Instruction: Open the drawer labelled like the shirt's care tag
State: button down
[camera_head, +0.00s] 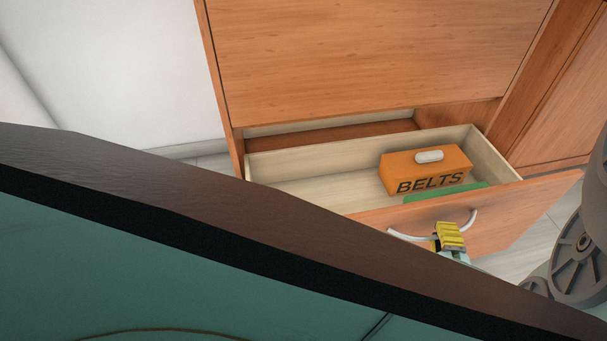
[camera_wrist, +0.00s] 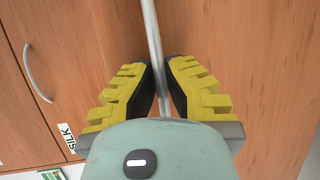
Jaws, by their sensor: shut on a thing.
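A wooden drawer (camera_head: 510,213) at the bottom of the cabinet is pulled well out in the head view. My gripper (camera_head: 450,236) has its yellow fingers at the drawer's curved pale handle (camera_head: 472,222). In the wrist view my gripper (camera_wrist: 165,92) is shut on this handle (camera_wrist: 152,35), with one finger on each side of the bar. A white label reading SILK (camera_wrist: 67,137) and another curved handle (camera_wrist: 36,75) show to the left on a neighbouring wooden front. No label is visible on the held drawer's front. The shirt and its care tag are not identifiable.
In the drawer lie an orange box (camera_head: 420,172) marked BELTS and a flat green thing (camera_head: 445,194). A large dark-edged teal surface (camera_head: 150,255) fills the lower left of the head view. Pale floor (camera_head: 540,230) shows beyond the drawer.

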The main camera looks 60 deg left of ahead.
jog(key=shift+d+f, duration=0.1)
jog(key=shift+d, duration=0.1)
jog(key=c, duration=1.1)
grip_release()
jog(key=shift+d, duration=0.1)
jog(key=shift+o, duration=0.5)
